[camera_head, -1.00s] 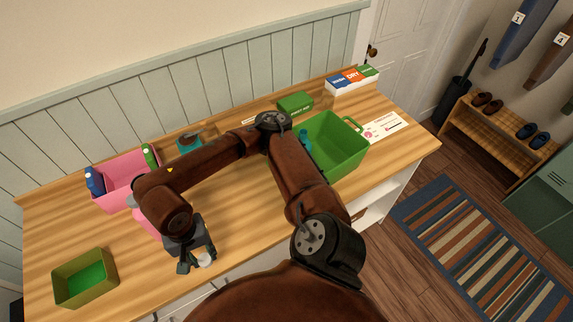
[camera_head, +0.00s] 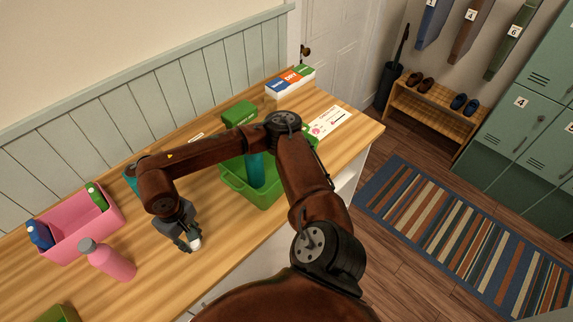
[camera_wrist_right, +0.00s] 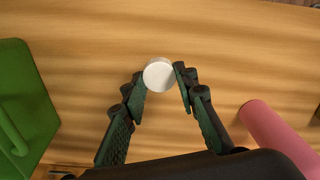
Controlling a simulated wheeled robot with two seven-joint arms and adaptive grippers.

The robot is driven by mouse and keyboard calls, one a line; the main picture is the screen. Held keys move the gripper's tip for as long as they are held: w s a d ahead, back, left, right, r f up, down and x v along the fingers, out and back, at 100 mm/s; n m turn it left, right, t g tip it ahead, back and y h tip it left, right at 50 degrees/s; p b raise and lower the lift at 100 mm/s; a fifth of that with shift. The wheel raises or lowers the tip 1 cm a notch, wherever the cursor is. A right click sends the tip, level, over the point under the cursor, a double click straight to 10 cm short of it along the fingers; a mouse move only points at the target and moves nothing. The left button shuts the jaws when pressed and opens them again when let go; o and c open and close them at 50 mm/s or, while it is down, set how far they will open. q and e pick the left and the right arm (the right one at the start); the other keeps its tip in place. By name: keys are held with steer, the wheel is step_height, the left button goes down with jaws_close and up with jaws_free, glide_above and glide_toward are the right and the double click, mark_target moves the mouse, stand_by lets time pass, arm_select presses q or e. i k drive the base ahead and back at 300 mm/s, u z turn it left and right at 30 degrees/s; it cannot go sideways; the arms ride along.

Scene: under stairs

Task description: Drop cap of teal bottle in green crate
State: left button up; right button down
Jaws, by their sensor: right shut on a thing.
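My right gripper (camera_head: 188,244) is shut on a white cap (camera_head: 195,242) over the wooden table, left of the green crate. In the right wrist view the cap (camera_wrist_right: 158,74) sits between the fingertips (camera_wrist_right: 160,80). The green crate (camera_head: 262,198) stands near the table's right part, partly hidden behind my arm. A teal bottle (camera_head: 255,168) stands in the crate, its top hidden by my arm. The green crate (camera_wrist_right: 22,100) also shows at the left of the wrist view. My left gripper is not in view.
An olive box (camera_head: 58,314) is at the lower left. Table between gripper and crate looks clear.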

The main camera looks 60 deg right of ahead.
mark_target(274, 171)
steer(key=z, duration=1.9)
